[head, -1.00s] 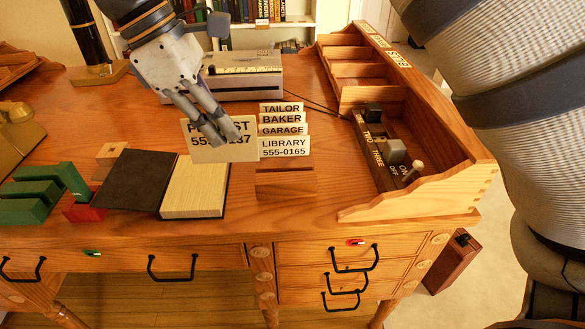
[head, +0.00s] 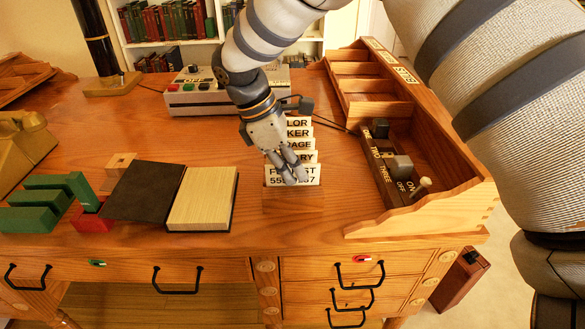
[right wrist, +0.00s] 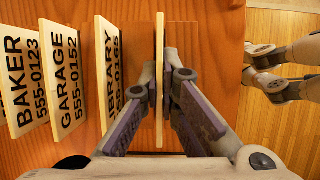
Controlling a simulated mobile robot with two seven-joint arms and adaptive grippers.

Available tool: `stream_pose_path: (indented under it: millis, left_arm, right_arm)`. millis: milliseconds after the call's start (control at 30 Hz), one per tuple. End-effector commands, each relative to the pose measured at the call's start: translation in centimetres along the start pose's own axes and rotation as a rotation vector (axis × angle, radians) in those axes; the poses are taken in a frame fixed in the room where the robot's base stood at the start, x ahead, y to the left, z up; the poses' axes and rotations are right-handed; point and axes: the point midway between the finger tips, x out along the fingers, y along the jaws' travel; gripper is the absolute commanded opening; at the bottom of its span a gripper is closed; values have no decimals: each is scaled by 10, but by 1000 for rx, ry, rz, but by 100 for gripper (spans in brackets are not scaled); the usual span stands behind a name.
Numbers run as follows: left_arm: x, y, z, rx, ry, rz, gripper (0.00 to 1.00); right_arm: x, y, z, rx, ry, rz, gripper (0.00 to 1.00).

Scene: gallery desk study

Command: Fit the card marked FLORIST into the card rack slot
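The cream card marked FLORIST (head: 279,180) is upright at the front of the wooden card rack (head: 292,201). Its lower edge meets the rack's top in the head view; I cannot tell how deep it sits. My right gripper (head: 294,178) is shut on this card, covering part of its lettering. In the right wrist view the card (right wrist: 160,60) shows edge-on between the fingers. The LIBRARY card (right wrist: 110,72), GARAGE card (right wrist: 64,76) and BAKER card (right wrist: 22,78) stand behind it. My left gripper (right wrist: 252,64) shows only in the right wrist view, fingers apart and empty.
A wooden organiser with switches (head: 401,165) stands to the right. A grey box with buttons (head: 205,97) stands behind. The desk's front edge is close.

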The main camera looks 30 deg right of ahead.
Motion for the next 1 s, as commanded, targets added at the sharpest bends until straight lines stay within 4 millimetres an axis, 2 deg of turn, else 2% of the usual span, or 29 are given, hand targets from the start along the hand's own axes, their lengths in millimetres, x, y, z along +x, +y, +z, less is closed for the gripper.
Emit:
stream_pose_path:
  millis: [133, 233, 600, 667, 1000]
  left_arm:
    - [0, 0, 0, 0, 0, 0, 40]
    - [0, 0, 0, 0, 0, 0, 40]
    - [0, 0, 0, 0, 0, 0, 40]
    - [1, 0, 0, 0, -2, 0, 40]
    - [8, 0, 4, 0, -22, -1, 40]
  right_arm:
    - [3, 0, -2, 0, -1, 0, 0]
    - [3, 0, -2, 0, 0, 0, 24]
    - [-1, 0, 0, 0, 1, -1, 25]
    - [-10, 1, -1, 1, 2, 2, 25]
    - [-96, 1, -2, -1, 0, 1, 25]
